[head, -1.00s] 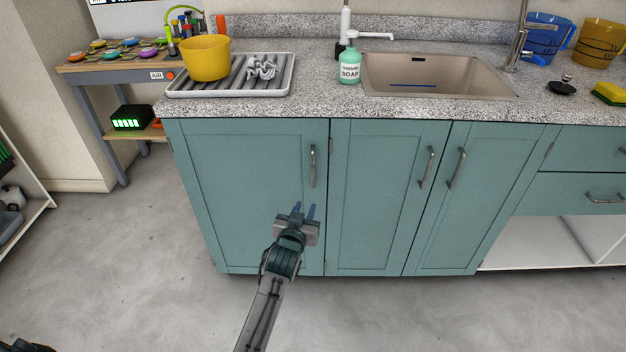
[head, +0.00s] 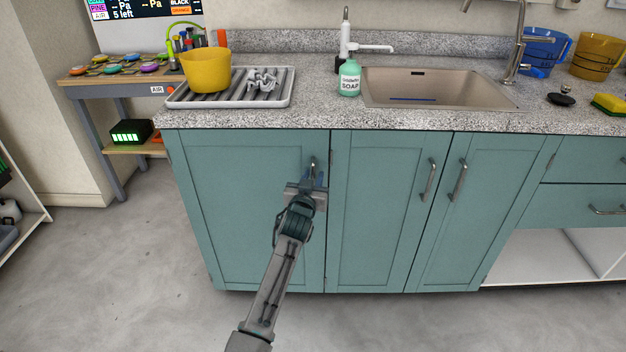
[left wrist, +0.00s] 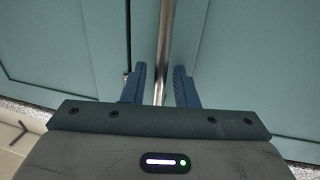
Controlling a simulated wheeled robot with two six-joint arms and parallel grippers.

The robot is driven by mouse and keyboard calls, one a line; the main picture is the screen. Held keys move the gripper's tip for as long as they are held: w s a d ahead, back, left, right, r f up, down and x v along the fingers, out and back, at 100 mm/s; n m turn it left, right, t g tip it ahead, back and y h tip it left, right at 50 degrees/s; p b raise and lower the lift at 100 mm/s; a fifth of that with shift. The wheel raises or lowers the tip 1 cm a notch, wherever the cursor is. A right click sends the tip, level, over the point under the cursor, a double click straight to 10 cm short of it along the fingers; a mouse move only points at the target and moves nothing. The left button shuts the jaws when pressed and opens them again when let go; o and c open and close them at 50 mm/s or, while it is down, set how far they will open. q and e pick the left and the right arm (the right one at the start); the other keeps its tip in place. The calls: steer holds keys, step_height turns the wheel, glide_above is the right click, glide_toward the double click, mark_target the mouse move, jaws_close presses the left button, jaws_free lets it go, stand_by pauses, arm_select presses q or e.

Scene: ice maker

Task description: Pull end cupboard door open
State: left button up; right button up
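The end cupboard door (head: 245,215) is a teal panel at the left end of the counter and looks closed. Its upright metal handle (head: 313,163) is near the door's right edge, its lower part hidden by my gripper. My left gripper (head: 314,180) is in front of the handle. In the left wrist view the handle (left wrist: 165,45) runs between the two blue fingers of the gripper (left wrist: 160,88). The fingers are apart, with gaps on both sides of the bar. My right gripper is not in view.
Two more teal doors (head: 375,220) with handles stand to the right. The granite counter (head: 330,118) above holds a drying rack (head: 185,100), a yellow pot (head: 207,72) and a soap bottle (head: 349,80). Grey floor (head: 130,270) in front is clear.

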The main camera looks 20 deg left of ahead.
arm_select(q)
steer(key=shift+w, duration=0.2)
jaws_close()
steer(key=shift+s, duration=0.1)
